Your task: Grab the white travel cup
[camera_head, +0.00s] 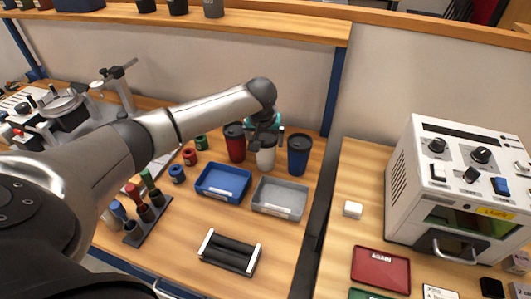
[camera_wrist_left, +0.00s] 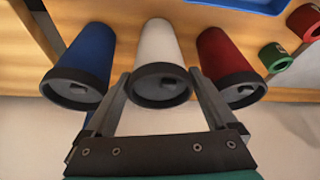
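The white travel cup (camera_head: 266,157) stands upright with a dark lid on the wooden bench, between a red cup (camera_head: 236,147) and a blue cup (camera_head: 298,160). My left gripper (camera_head: 265,130) is at the top of the white cup, partly hiding its lid. In the left wrist view, the white cup (camera_wrist_left: 160,48) is between the two fingers of my left gripper (camera_wrist_left: 160,80). The fingers are spread, one on each side, with the tips close to the cup's sides. Contact cannot be made out clearly. My right gripper is not in view.
The red cup (camera_wrist_left: 225,52) and blue cup (camera_wrist_left: 90,52) stand close outside the fingers. A blue tray (camera_head: 222,198) and a grey tray (camera_head: 280,211) lie in front of the cups. A shelf (camera_head: 270,25) runs above, and a white machine (camera_head: 420,215) stands right.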

